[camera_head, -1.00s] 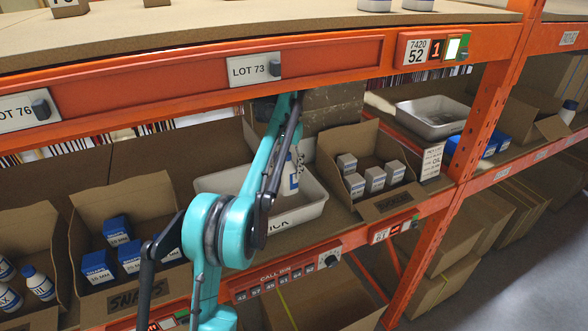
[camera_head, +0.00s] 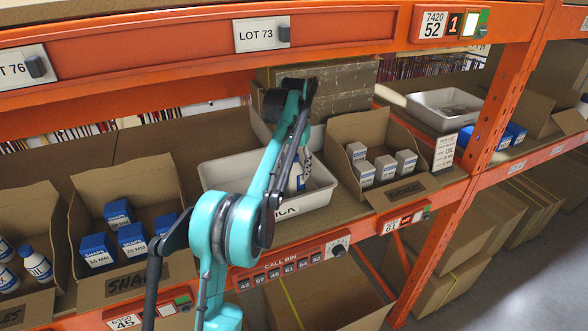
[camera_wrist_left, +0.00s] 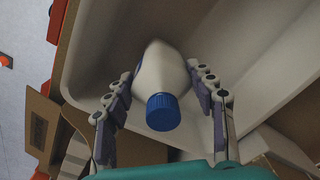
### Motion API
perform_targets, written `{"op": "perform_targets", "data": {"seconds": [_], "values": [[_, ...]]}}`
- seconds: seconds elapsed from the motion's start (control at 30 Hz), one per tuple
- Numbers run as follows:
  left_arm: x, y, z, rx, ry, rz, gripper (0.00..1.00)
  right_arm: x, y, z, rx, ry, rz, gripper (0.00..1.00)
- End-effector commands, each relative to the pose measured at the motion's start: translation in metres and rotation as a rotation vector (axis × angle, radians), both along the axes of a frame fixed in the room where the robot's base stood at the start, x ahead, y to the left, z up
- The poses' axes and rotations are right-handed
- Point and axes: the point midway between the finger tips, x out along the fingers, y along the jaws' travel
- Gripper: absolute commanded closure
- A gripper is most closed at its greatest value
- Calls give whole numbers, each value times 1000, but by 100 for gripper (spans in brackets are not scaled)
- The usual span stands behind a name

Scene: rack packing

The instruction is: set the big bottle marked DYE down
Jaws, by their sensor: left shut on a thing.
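My left gripper (camera_head: 305,163) is shut on a white bottle (camera_head: 296,180) with a blue band, inside the outline of a white tote (camera_head: 222,184) on the middle shelf. The left wrist view shows the bottle (camera_wrist_left: 160,68) between the two fingers of the gripper (camera_wrist_left: 166,82), its blue cap (camera_wrist_left: 162,112) toward the camera. The pale tote wall (camera_wrist_left: 95,50) lies behind it. The bottle's marking cannot be read, and its base is hidden, so I cannot tell whether it touches the tote floor. My right gripper is not in view.
A cardboard bin with small grey-white boxes (camera_head: 386,168) stands right of the tote. A bin with blue boxes (camera_head: 132,238) stands left. Brown cartons (camera_head: 345,92) sit behind the tote. The orange upper shelf beam (camera_head: 180,50) runs above my arm.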

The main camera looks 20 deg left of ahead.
Motion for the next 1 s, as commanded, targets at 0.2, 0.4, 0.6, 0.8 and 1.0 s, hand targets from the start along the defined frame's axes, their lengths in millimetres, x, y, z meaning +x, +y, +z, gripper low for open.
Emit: {"op": "perform_targets", "data": {"seconds": [0.2,0.4,0.6,0.8,1.0], "values": [[0,0,-4,0,0,0,89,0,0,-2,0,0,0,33],[0,0,-8,0,0,0,89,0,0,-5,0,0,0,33],[0,0,-12,0,0,0,89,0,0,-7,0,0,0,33],[0,0,-11,0,0,0,20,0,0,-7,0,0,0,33],[0,0,-12,0,0,0,20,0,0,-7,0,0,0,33]]}}
